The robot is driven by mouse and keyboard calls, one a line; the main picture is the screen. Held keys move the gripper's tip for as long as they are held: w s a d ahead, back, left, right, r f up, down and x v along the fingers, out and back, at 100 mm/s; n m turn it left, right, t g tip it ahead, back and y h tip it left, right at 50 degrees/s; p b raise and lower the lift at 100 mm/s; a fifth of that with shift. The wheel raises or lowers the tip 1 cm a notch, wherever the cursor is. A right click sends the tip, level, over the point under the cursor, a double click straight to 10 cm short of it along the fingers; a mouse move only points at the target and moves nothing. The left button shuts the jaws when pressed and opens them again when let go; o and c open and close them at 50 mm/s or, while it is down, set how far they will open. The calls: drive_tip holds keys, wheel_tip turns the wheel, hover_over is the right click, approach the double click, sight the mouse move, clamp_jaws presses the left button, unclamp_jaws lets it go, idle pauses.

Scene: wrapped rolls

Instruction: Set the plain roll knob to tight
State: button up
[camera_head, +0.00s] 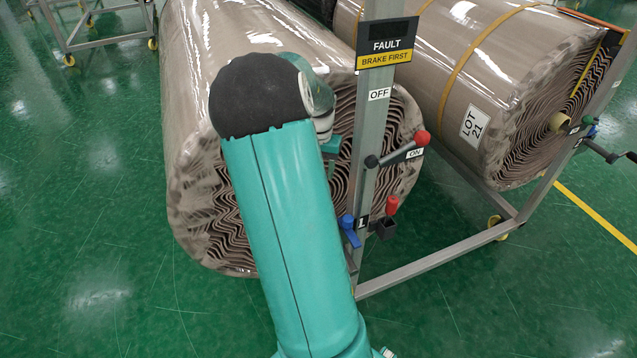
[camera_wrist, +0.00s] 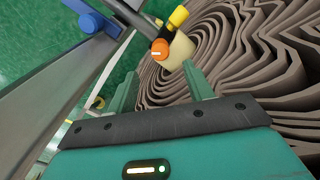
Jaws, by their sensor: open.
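The plain roll (camera_head: 190,150) is the left brown roll, wrapped in clear film with no label or strap showing. Its layered end fills the right of the wrist view (camera_wrist: 285,60). In that view an orange knob (camera_wrist: 160,50) with a short white mark sits in front of the roll's cream core (camera_wrist: 180,52), with a yellow-capped part (camera_wrist: 178,17) just above it. My gripper (camera_wrist: 158,70) is open, its two teal fingers apart. The knob shows just beyond and between the fingertips; I see no contact. In the head view my arm hides the knob. No "tight" mark is readable.
A grey post (camera_head: 365,150) bears a fault sign (camera_head: 388,44), a red-ball lever (camera_head: 422,138) at ON, a red handle (camera_head: 392,205) and a blue one (camera_head: 347,222). The roll marked LOT 21 (camera_head: 520,100) stands right. Green floor (camera_head: 90,200) is clear at left.

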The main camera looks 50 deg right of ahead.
wheel_tip(320, 180, up, 4)
drive_tip(key=shift+r, duration=0.1)
drive_tip(key=shift+f, duration=0.25)
idle(0.4)
